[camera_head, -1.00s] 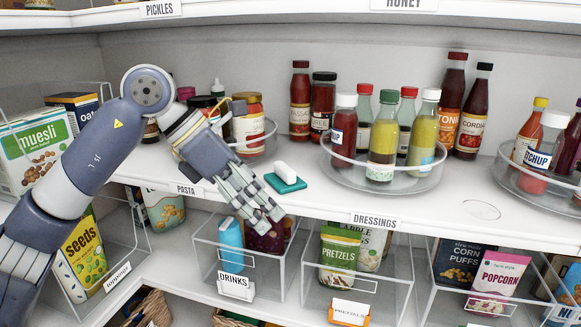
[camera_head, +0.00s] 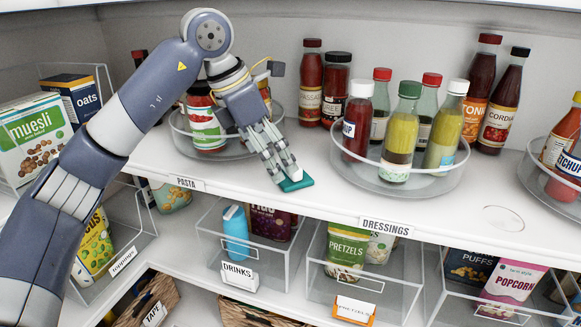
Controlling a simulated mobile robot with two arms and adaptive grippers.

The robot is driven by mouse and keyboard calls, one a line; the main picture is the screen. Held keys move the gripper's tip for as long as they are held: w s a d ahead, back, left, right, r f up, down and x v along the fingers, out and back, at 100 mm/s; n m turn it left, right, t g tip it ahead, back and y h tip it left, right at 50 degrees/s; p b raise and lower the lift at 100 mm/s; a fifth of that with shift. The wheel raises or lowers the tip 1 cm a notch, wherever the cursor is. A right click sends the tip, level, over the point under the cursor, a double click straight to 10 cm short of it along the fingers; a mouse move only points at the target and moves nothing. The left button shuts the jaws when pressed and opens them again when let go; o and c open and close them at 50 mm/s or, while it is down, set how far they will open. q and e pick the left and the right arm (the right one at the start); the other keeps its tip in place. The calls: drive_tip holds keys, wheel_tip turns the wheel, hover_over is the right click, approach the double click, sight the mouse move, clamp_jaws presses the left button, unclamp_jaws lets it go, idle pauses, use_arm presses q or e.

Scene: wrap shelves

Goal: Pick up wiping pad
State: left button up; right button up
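The wiping pad (camera_head: 297,184) lies on the white upper shelf, near its front edge. Only part of its flat teal base shows; its white handle is hidden behind my fingers. My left gripper (camera_head: 284,170) reaches down from the upper left, with its fingertips right over the pad. The fingers cover the contact, so I cannot tell whether they are closed on the handle. The pad appears to rest flat on the shelf. My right gripper is not in view.
A clear turntable of sauce bottles (camera_head: 432,180) stands right of the pad, and another with jars (camera_head: 180,132) stands behind my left gripper.

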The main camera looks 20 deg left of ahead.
use_arm(q)
drive_tip(key=shift+w+d+r+p, duration=0.25)
drive_tip(key=shift+w+d+p, duration=0.55)
drive_tip(key=shift+d, duration=0.3)
drive_tip(key=p+x, duration=0.1)
drive_tip(key=x, duration=0.1)
drive_tip(key=shift+w+d+f, duration=0.15)
drive_tip(key=shift+w+f, duration=0.25)
drive_tip(key=shift+f, duration=0.35)
drive_tip(key=c, duration=1.2)
drive_tip(key=shift+c, duration=0.3)
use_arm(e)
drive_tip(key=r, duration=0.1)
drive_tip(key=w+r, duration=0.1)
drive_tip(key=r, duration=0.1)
